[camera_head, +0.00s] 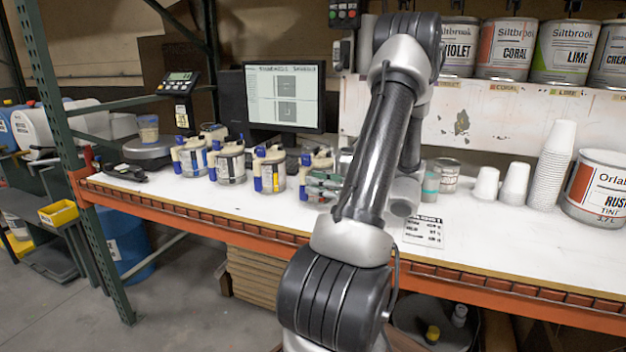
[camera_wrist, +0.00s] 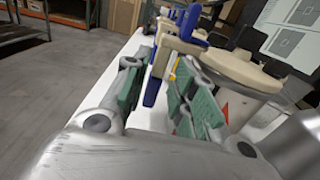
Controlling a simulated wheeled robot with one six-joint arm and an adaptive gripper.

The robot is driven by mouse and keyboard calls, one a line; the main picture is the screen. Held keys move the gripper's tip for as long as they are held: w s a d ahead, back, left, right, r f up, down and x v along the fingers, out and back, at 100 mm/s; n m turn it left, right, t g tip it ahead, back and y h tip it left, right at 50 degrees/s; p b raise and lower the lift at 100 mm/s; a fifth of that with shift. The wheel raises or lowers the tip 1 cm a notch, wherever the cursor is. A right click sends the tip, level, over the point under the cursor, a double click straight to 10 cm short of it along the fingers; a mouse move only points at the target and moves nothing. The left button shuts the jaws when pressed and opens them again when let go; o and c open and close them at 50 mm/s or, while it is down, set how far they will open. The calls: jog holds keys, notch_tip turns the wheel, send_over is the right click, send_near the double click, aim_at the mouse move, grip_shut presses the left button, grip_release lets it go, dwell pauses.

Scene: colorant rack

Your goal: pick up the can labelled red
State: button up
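Several small cans with beige and blue fittings stand in a row on the bench. The rightmost can (camera_head: 318,160) is partly hidden behind my gripper (camera_head: 324,184). In the wrist view that can (camera_wrist: 245,108) is large and close, with a red mark on its pale side; I cannot read its label. My gripper's green-padded fingers (camera_wrist: 160,100) are apart. The can's upright blue and beige fitting (camera_wrist: 157,72) shows between them, with white bench visible in the gap. I cannot tell whether a pad touches it.
Other cans with the same fittings (camera_head: 231,163) stand to the left. A monitor (camera_head: 284,97) is behind, and a scale (camera_head: 148,149) stands at the left end. White cups (camera_head: 515,183) and a large rust can (camera_head: 598,190) are at right. A printed sheet (camera_head: 424,231) lies near the front edge.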

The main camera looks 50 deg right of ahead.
aim_at(305, 200)
jog(key=x, duration=0.4)
grip_shut()
